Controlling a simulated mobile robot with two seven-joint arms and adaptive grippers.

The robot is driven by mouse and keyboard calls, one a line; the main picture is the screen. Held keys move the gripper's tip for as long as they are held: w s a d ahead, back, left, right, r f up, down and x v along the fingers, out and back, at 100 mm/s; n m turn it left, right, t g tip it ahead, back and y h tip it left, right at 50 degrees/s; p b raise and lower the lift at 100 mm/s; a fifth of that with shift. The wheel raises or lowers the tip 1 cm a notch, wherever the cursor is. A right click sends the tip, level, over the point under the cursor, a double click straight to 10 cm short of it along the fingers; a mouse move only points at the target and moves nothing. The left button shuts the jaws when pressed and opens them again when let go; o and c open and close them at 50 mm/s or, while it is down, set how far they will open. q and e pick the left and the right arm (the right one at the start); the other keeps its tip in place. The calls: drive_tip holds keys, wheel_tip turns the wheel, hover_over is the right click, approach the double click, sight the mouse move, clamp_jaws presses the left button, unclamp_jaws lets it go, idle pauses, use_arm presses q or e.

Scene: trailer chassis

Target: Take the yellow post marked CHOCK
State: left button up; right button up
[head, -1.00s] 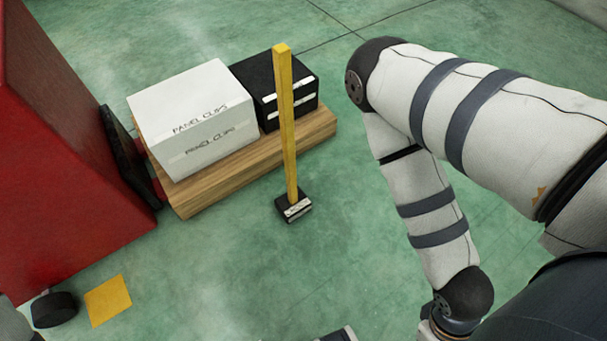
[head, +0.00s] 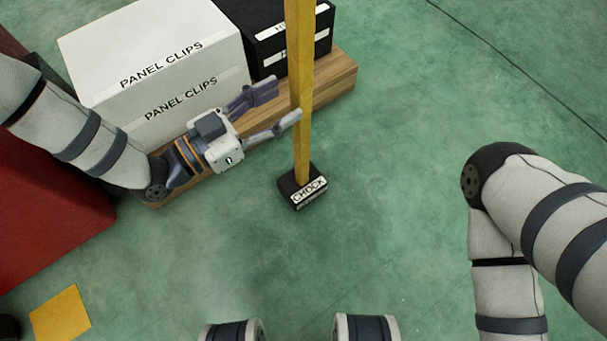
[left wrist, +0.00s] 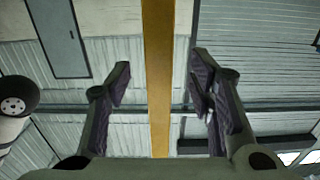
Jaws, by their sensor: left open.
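The yellow post (head: 302,90) stands upright on a black base block (head: 303,187) labelled CHOCK, on the green floor. Its top is cut off by the head view's upper edge. My left gripper (head: 283,107) is open, its fingers pointing right at the post's lower half. In the left wrist view the post (left wrist: 158,80) runs vertically between the two open fingers (left wrist: 158,88), with a gap on each side. I cannot tell how deep between the fingers it is. My right arm shows at the right, but its gripper is not in view.
A white PANEL CLIPS box (head: 160,65) and a black box (head: 280,32) sit on a wooden pallet (head: 335,82) behind the post. A red block (head: 50,220) stands at the left. A yellow square (head: 60,314) lies on the floor. The floor right of the post is clear.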

sight(294, 95)
use_arm(q)
drive_tip(key=b+x, duration=0.1)
drive_tip(key=x, duration=0.3)
drive_tip(key=shift+w+d+f, duration=0.1)
drive_tip(key=shift+w+d, duration=0.05)
drive_tip(key=shift+d, duration=0.2)
drive_tip(key=shift+w+d, duration=0.15)
clamp_jaws()
drive_tip(key=shift+r, duration=0.25)
